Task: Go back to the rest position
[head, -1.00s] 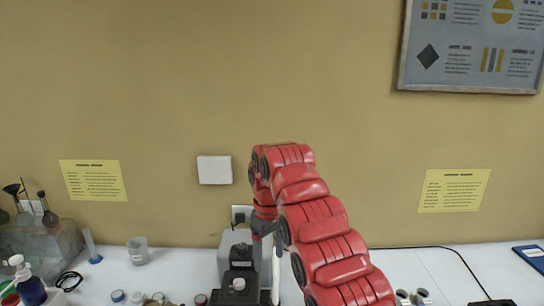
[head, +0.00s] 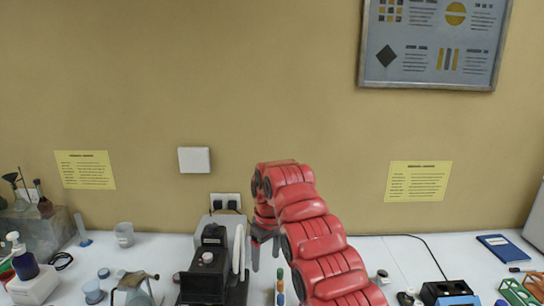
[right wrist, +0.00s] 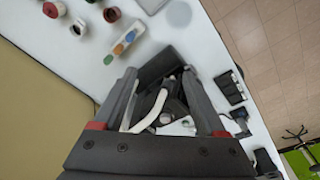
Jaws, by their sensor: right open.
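My right arm, red and segmented, rises from the bottom of the head view and bends down to my right gripper (head: 265,256). The gripper points down over the white bench (head: 390,258), beside a dark grey instrument (head: 205,274) with a white curved part. In the right wrist view my right gripper (right wrist: 163,100) has its two fingers wide apart. Nothing is held between them; the dark instrument (right wrist: 160,70) shows beyond the gap. My left gripper is not in view.
At the left stand a pump bottle (head: 25,264), a clear beaker (head: 124,235) and several small jars. At the right are a blue book (head: 502,247), a black block (head: 446,292) and a cable. A wall (head: 290,110) closes off the back.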

